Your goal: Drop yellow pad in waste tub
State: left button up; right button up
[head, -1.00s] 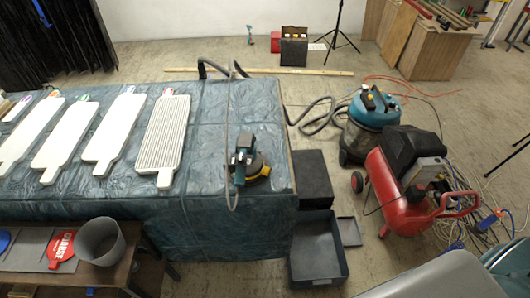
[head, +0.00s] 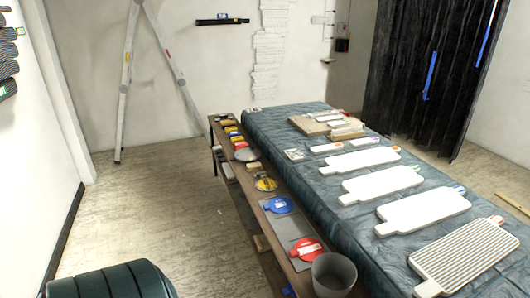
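A round yellow pad (head: 265,185) with a tab lies flat on the narrow wooden bench beside the cloth-covered table. It is between a grey disc farther back and a blue pad (head: 278,205) nearer me. A grey open tub (head: 333,275), which fits the waste tub, stands at the near end of the bench, past the red pad (head: 306,250). Its inside bottom is hidden. Neither of my grippers is in view.
The table (head: 300,160) holds several white paddle-shaped panels, one ribbed (head: 465,255). Smaller coloured items sit at the bench's far end. A dark green ribbed rounded object (head: 110,282) is at bottom left. The floor (head: 160,200) left of the bench is clear.

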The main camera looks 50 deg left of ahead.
aim_at(264, 184)
jog(key=u, duration=1.6)
jog(key=i+j+u, duration=0.45)
jog(key=u, duration=0.2)
jog(key=i+j+u, duration=0.2)
jog(key=i, duration=0.2)
jog(key=i+u, duration=0.25)
jog(key=i, duration=0.2)
jog(key=i+z, duration=0.3)
jog(key=z, duration=0.15)
jog(key=i+z, duration=0.3)
jog(key=z, duration=0.15)
jog(key=i+j+z, duration=0.1)
jog(key=i+z, duration=0.15)
jog(key=z, duration=0.2)
